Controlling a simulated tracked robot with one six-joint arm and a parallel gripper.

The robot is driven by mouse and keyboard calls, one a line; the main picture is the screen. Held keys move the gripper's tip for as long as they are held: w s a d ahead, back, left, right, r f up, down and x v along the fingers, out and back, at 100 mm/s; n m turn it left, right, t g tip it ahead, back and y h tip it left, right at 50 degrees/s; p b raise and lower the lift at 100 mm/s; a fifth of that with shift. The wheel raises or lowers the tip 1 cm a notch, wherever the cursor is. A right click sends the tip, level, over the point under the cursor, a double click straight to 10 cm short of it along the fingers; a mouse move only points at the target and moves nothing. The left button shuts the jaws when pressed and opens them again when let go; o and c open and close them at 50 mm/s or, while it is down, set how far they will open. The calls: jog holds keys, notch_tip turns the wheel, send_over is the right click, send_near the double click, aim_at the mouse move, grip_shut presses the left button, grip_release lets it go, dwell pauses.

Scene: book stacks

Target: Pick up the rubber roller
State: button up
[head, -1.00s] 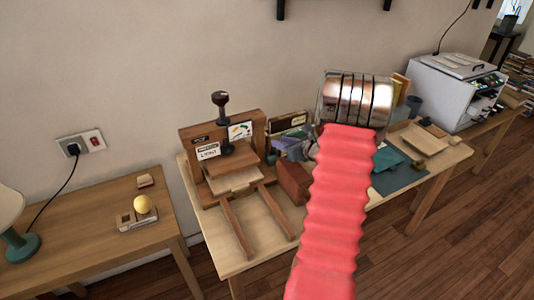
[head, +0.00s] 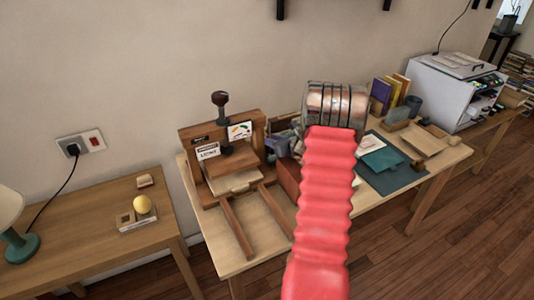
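I cannot make out a rubber roller for certain. Part of the worktable (head: 262,235) is hidden behind my red ribbed arm and its banded metal end, so the roller may be covered there. My arm reaches up over the middle of the worktable. The fingers of my gripper are hidden behind the metal end. I cannot see whether they are open or shut, or whether they touch anything.
A wooden press (head: 225,150) stands at the worktable's left. Upright books (head: 380,92), a dark cup (head: 413,106) and a teal mat (head: 402,178) lie to the right of my arm. A white cabinet (head: 436,92) stands further right. A lower table (head: 80,235) is at left.

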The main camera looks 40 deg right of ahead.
jog(key=shift+w+d+f, duration=0.1)
jog(key=shift+w+f, duration=0.05)
jog(key=shift+w, duration=0.3)
grip_shut()
dwell(0.3)
